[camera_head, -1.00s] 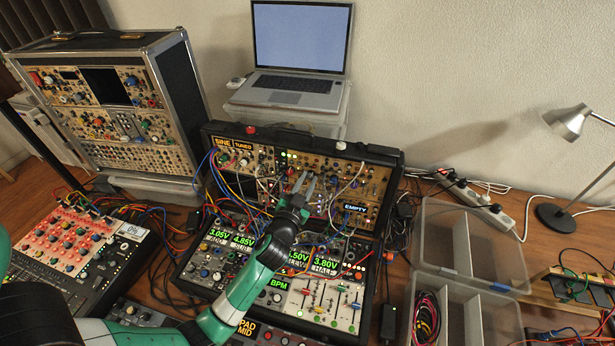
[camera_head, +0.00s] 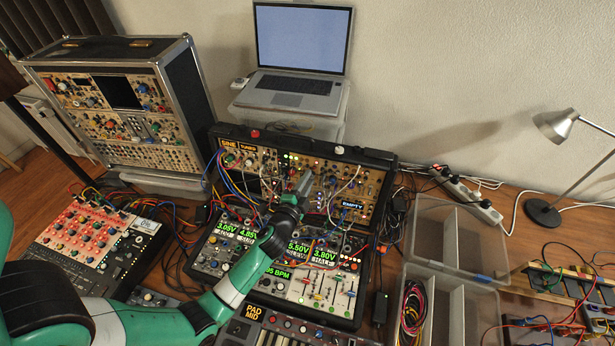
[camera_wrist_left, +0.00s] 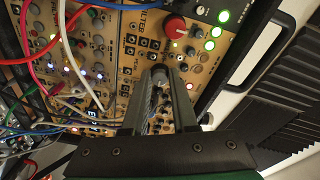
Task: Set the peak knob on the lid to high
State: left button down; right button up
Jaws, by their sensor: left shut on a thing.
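The lid (camera_head: 272,136) of the open synth case is filled with tan panels, knobs and cables. My left gripper (camera_head: 305,182) reaches up to the panels from the front, its fingers close together. In the left wrist view, the fingertips (camera_wrist_left: 164,74) close around a small knob on a tan module marked FILTER. The fingers hide most of that knob, so its pointer and setting cannot be read. A large red knob (camera_wrist_left: 175,27) sits just above the fingertips on the same panel. My right gripper is not in view.
Patch cables (camera_wrist_left: 68,55) hang left of my fingers. Lit green buttons (camera_wrist_left: 215,32) are at the right. A laptop (camera_head: 297,65) stands behind the lid. Clear plastic bins (camera_head: 480,240), a power strip (camera_head: 465,195) and a lamp (camera_head: 556,125) are at the right.

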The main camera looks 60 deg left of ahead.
pick_arm(q)
jog(key=shift+r+m+p, duration=0.1)
jog(key=shift+m+p, duration=0.25)
jog(key=shift+m, duration=0.25)
jog(key=c, duration=0.7)
grip_release()
jog(key=v, duration=1.1)
jog(key=shift+s+d, duration=0.2)
jog(key=shift+d, duration=0.1)
